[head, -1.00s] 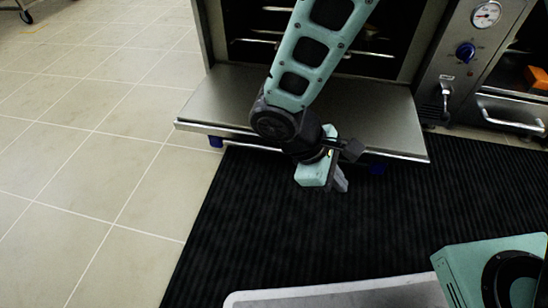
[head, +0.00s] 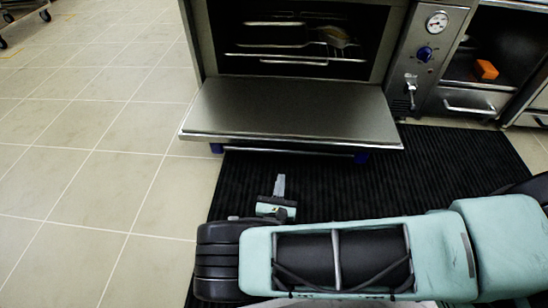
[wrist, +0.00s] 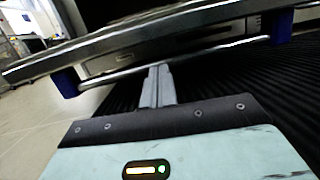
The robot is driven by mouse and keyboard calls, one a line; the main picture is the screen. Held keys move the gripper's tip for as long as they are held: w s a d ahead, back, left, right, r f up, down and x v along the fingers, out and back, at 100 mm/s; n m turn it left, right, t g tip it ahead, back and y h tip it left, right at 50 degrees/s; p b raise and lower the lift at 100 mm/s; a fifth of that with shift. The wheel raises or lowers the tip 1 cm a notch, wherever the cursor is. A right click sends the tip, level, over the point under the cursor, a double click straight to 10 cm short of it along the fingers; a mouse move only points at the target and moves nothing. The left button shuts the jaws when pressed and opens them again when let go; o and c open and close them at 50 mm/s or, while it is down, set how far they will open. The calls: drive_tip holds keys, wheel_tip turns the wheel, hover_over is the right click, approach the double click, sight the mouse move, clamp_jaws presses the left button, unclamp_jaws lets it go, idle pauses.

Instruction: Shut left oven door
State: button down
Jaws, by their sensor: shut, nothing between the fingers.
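The left oven door (head: 290,108) is a flat steel panel, folded down and open, lying about level in front of the oven opening. A steel handle bar (head: 290,150) with blue end mounts runs along its front edge. The door's edge (wrist: 130,42) and the bar (wrist: 205,50) also cross the top of the wrist view. My gripper (head: 279,185) is in front of the door, low over the black mat, with its fingers (wrist: 157,85) shut together and pointing towards the bar. In the wrist view the fingertips overlap the bar's line; I cannot tell whether they touch.
Racks with trays (head: 290,58) are inside the oven. A control panel (head: 428,50) with a gauge and a blue knob stands right of the opening. An orange block (head: 486,69) lies in the compartment further right. Tiled floor (head: 95,150) is clear at left.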

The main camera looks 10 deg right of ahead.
drive_tip(key=w+d+r+n+y+b, duration=0.1)
drive_tip(key=w+d+b, duration=0.1)
drive_tip(key=w+b, duration=0.3)
drive_tip(key=w, duration=0.4)
drive_tip(key=shift+r+t, duration=0.3)
drive_tip(key=shift+w+r, duration=0.1)
